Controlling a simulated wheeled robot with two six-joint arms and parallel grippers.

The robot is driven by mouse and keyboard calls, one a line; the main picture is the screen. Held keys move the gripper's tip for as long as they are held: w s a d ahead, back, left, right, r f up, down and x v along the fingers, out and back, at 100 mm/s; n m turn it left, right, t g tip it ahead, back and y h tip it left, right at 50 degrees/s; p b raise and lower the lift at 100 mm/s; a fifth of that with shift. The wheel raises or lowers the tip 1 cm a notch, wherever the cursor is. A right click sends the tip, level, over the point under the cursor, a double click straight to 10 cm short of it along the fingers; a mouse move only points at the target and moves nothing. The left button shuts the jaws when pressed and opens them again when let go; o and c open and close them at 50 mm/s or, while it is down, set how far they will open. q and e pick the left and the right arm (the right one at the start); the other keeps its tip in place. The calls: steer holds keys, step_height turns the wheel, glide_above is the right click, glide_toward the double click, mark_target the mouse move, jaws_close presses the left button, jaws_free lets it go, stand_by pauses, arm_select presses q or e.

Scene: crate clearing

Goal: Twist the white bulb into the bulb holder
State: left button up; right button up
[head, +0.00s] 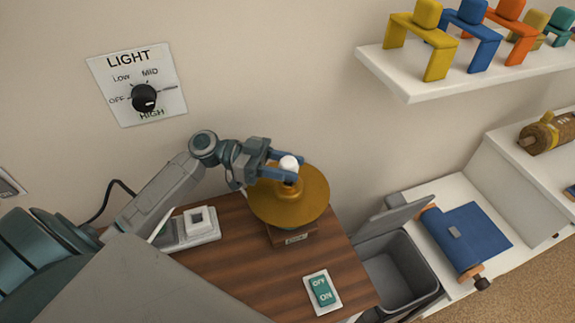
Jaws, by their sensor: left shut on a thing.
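The white bulb (289,163) is small and round. My left gripper (288,167), with blue fingers, is shut on it, one finger on the far side and one on the near side. The bulb is at the centre of a round, dark yellow disc (310,207), which appears to be part of the bulb holder (291,236) on the wooden table. I cannot tell whether the bulb's base is seated in the socket. My right gripper is not in view.
A green OFF/ON switch (322,291) and a white device (188,232) lie on the wooden table (235,262). A grey open bin (400,268) stands right of it. A LIGHT dial (145,98) is on the wall.

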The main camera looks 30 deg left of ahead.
arm_select(q)
steer(key=shift+f, duration=0.3)
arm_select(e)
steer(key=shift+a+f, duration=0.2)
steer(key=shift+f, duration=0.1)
arm_select(q)
steer(key=shift+f+b, duration=0.4)
steer(key=shift+b, duration=0.25)
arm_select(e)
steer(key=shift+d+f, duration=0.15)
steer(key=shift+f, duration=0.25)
arm_select(q)
steer(key=shift+r, duration=0.1)
